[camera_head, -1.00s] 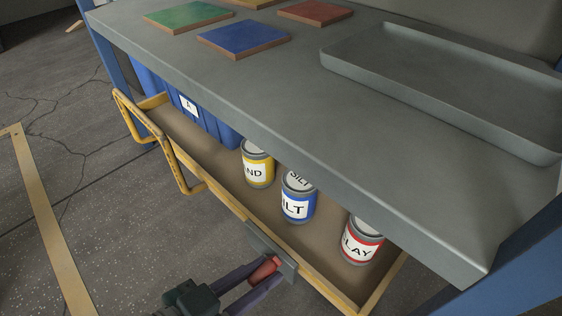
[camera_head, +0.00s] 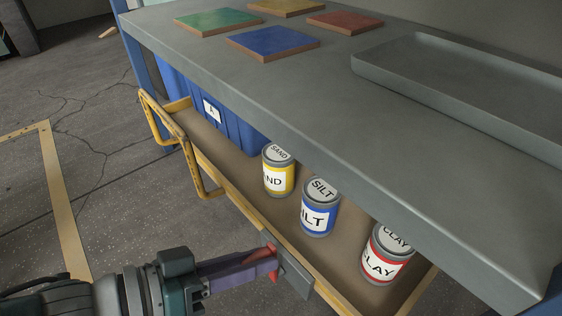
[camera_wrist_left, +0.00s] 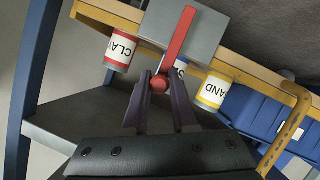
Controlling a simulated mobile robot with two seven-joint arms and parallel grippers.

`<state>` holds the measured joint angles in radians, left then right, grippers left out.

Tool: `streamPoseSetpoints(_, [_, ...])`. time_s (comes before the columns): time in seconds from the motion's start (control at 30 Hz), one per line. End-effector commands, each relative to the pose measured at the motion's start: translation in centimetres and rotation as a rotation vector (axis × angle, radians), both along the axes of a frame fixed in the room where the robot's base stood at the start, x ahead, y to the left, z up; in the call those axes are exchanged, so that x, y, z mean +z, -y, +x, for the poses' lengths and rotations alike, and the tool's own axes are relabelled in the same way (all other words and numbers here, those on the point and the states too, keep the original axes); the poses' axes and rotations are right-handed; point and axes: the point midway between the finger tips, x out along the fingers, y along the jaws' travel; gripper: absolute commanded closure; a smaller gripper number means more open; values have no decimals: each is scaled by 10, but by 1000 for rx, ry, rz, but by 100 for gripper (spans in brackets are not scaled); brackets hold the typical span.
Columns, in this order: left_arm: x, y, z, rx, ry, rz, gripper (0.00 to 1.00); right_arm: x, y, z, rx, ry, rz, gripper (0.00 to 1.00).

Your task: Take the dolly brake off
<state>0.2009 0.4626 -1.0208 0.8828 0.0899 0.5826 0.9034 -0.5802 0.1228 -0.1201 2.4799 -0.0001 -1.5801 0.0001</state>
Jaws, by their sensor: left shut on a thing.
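The dolly is a yellow-framed tray (camera_head: 255,217) under the bench. A grey plate (camera_head: 292,277) is fixed to its front rail and carries the red brake lever (camera_head: 272,273). In the left wrist view the lever (camera_wrist_left: 180,38) runs across the plate to a round red knob (camera_wrist_left: 159,84). My left gripper (camera_head: 267,262) reaches in from the left and is shut on the lever; in the wrist view its fingers (camera_wrist_left: 160,82) lie on both sides of the knob. Part of the lever is hidden by the fingers in the head view. My right gripper is out of view.
Cans labelled sand (camera_head: 279,172), silt (camera_head: 320,208) and clay (camera_head: 387,255) stand in the dolly beside a blue crate (camera_head: 225,122). A yellow handle (camera_head: 196,165) sticks out at its left. The grey bench top (camera_head: 330,100) overhangs. Floor at left is clear.

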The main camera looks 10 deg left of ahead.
Motion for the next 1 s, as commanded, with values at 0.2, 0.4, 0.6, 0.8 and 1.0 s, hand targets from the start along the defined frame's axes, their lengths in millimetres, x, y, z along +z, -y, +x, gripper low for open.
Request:
streamPoseSetpoints(0.2, [-3, -2, 0, 5, -9, 8, 100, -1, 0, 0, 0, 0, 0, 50])
streamPoseSetpoints(0.4, [-3, -2, 0, 5, -7, 7, 59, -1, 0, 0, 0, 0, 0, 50])
streamPoseSetpoints(0.6, [-2, -1, 0, 3, -4, 5, 44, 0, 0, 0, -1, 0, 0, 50])
streamPoseSetpoints(0.8, [0, -2, -2, 3, -4, 4, 44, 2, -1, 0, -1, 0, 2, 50])
streamPoseSetpoints(1.0, [13, -22, -19, 4, -7, 7, 44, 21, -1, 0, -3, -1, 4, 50])
